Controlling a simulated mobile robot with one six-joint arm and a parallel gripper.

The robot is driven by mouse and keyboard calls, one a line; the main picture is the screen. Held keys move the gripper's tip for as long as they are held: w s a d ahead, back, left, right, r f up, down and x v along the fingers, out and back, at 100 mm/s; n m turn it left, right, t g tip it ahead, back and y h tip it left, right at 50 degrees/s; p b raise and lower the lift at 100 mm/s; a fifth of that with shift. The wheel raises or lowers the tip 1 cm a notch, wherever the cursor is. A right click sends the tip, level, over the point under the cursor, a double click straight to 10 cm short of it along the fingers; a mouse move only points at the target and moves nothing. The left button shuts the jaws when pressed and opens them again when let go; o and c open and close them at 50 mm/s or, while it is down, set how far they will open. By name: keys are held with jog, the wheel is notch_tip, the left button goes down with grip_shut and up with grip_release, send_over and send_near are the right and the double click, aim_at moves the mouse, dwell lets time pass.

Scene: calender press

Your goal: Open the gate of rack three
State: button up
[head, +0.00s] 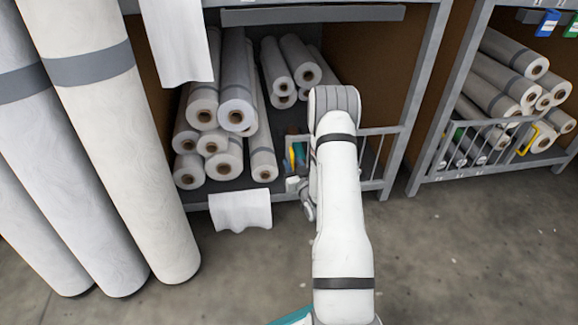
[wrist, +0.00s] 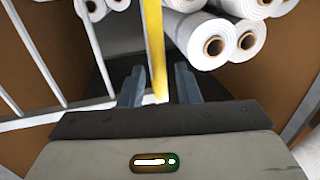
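A grey barred gate (head: 378,160) stands across the front of the middle rack, partly hidden behind my arm. A yellow upright bar, the gate's handle (wrist: 156,50), rises at the gate's edge in the wrist view. The gate's bars (wrist: 40,62) slant away to the left of it. My gripper (wrist: 159,86) is open, with the yellow handle between its two fingers and small gaps visible beside it. In the head view my gripper (head: 297,170) is low at the rack's front, mostly hidden by my arm. I cannot read a rack number.
White rolls (head: 222,110) lie stacked inside the middle rack; rolls also show right of the handle in the wrist view (wrist: 215,42). Tall rolls (head: 115,130) stand at the left. The right rack has its own barred gate (head: 470,145). Concrete floor in front is clear.

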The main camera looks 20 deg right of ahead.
jog(key=shift+w, duration=0.85)
jog(key=shift+c, duration=0.5)
grip_shut()
